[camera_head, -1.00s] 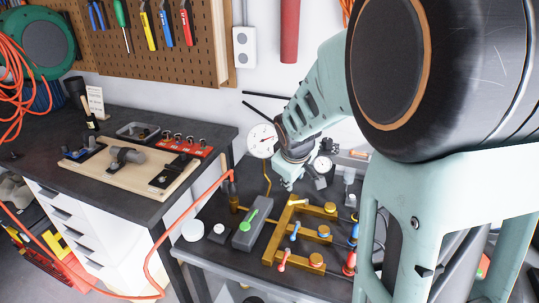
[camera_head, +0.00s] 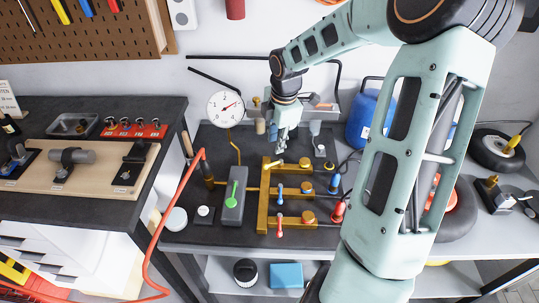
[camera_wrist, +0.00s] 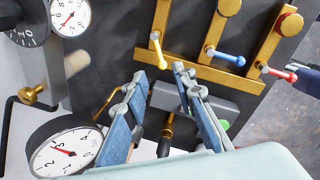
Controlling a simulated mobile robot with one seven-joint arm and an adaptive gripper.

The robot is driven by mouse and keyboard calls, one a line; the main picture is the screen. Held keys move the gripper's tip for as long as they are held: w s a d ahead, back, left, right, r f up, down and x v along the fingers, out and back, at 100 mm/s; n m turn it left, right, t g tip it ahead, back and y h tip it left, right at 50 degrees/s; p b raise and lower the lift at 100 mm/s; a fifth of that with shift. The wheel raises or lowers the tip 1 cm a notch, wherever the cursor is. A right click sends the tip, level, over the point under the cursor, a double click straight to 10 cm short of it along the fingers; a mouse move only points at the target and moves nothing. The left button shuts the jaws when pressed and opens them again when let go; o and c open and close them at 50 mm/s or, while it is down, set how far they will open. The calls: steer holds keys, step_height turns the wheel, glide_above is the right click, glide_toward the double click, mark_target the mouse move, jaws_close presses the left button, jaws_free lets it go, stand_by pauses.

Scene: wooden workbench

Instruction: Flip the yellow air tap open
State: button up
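The yellow air tap (camera_head: 276,164) is a small lever at the top branch of a brass manifold (camera_head: 262,205). In the wrist view the yellow tap (camera_wrist: 157,50) lies just beyond the fingertips, its rounded knob end toward me. My gripper (camera_head: 281,148) hangs over the back end of the manifold, close to the yellow tap. In the wrist view my gripper (camera_wrist: 160,77) is open, with nothing between its two blue-padded fingers. I cannot tell whether a finger touches the lever.
A blue tap (camera_head: 280,193) and a red tap (camera_head: 279,225) sit on the lower branches. A pressure gauge (camera_head: 225,108) stands behind. An orange hose (camera_head: 170,215) runs along the bench's left side.

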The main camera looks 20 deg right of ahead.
mark_target(273, 164)
steer(key=f, duration=0.3)
steer(key=w+f, duration=0.1)
steer(key=f, duration=0.3)
steer(key=w+f, duration=0.1)
steer(key=f, duration=0.2)
steer(key=shift+w+f+b, duration=0.1)
steer(key=shift+f+b, duration=0.1)
steer(key=shift+b, duration=0.15)
jaws_close()
